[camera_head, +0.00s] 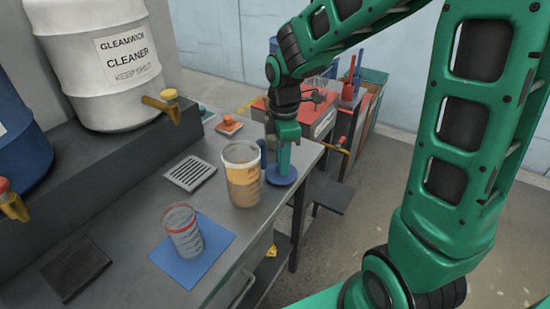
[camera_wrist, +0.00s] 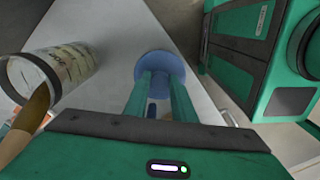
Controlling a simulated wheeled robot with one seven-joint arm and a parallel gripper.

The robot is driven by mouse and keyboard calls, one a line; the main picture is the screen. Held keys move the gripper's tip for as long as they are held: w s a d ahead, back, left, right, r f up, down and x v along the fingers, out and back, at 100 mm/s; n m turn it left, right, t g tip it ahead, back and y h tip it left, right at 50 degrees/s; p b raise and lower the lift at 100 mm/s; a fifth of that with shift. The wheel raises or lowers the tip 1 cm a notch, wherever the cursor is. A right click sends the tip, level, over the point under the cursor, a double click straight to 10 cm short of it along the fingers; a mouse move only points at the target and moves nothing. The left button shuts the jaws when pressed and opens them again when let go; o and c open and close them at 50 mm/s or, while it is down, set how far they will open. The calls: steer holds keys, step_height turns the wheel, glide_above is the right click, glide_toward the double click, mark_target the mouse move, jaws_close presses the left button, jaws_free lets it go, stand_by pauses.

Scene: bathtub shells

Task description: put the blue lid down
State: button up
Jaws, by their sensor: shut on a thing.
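The blue lid (camera_head: 283,181) is a round disc near the right edge of the grey bench. My gripper (camera_head: 282,166) points down and is shut on it. In the wrist view the lid (camera_wrist: 158,60) shows just past the two green fingers (camera_wrist: 160,84). The lid is at or very close to the bench top; I cannot tell whether it touches. My fingers hide part of it.
A tall open container with brown contents (camera_head: 244,190) stands just left of the lid. A clear jar with red bands (camera_head: 183,232) stands on a blue mat (camera_head: 212,250) nearer. A slotted grey plate (camera_head: 189,173) lies left. A red box (camera_head: 318,118) stands behind.

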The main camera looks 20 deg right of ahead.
steer(key=shift+a+f, duration=0.1)
steer(key=shift+a, duration=0.25)
steer(key=o, duration=1)
steer(key=shift+w, duration=0.1)
step_height(320, 180, up, 12)
steer(key=s+d+f+m, duration=0.2)
steer(key=s+d+m, duration=0.3)
steer(key=s+m, duration=0.2)
steer(key=s+d+f+m, duration=0.2)
steer(key=s+d+m, duration=0.4)
steer(key=s+m, duration=0.2)
steer(key=s+d+f+m, duration=0.2)
steer(key=s+d+m, duration=0.4)
steer(key=s+m, duration=0.1)
steer(key=shift+s, duration=0.7)
